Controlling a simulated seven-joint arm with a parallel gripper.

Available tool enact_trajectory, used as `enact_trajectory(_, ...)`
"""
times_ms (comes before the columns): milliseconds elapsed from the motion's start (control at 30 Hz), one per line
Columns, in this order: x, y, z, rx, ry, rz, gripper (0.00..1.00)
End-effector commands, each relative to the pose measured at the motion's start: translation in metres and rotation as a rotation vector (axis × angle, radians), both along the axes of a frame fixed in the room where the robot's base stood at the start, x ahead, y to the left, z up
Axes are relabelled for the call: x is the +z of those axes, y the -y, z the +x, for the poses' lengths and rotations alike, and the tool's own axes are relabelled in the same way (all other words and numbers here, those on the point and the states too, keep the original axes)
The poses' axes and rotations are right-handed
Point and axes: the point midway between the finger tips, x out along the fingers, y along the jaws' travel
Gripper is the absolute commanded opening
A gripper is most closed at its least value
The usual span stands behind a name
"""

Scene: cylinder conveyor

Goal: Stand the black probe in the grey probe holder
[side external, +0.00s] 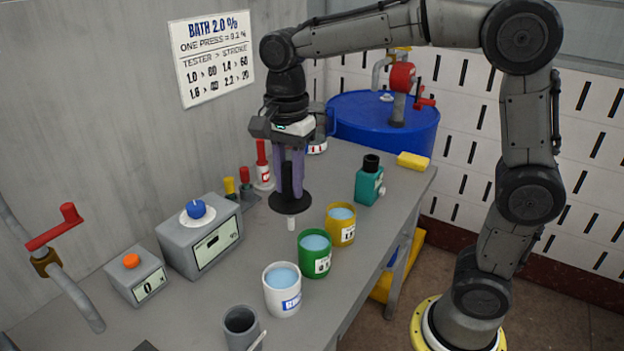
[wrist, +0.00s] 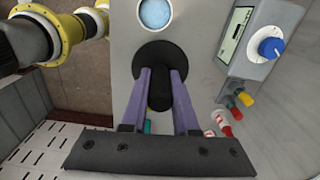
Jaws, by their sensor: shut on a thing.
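The black probe (side external: 287,181) is upright between the fingers of my gripper (side external: 290,190), which is shut on its handle. The probe has a wide black disc below the fingers and a white tip (side external: 291,224) under that. In the wrist view the probe (wrist: 160,92) stands between the two purple fingers of my gripper (wrist: 161,80), and the disc hides its tip. I cannot tell how far the tip is above the bench. A dark grey open cup (side external: 241,323), possibly the probe holder, stands at the near bench edge with a pale stick beside it.
White (side external: 282,303), green (side external: 314,264) and yellow (side external: 340,234) cups of blue liquid stand right of the probe. A grey tester (side external: 190,252) and a small meter (side external: 135,284) are left. A teal bottle (side external: 368,187) and yellow block (side external: 413,160) stand farther back.

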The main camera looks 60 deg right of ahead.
Motion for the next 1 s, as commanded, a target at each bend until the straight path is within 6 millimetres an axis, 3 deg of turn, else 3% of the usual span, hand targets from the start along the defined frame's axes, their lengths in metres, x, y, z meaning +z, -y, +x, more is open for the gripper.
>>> enact_trajectory(33, 0.003, -0.022, 0.004, 0.052, 0.003, 0.001, 0.00)
enact_trajectory(200, 0.010, -0.089, 0.006, 0.209, 0.005, 0.001, 0.00)
enact_trajectory(433, 0.011, -0.158, -0.009, 0.385, 0.004, 0.002, 0.00)
enact_trajectory(600, 0.007, -0.178, -0.019, 0.443, -0.003, -0.001, 0.00)
enact_trajectory(1000, 0.007, -0.181, -0.021, 0.451, -0.003, -0.001, 0.00)
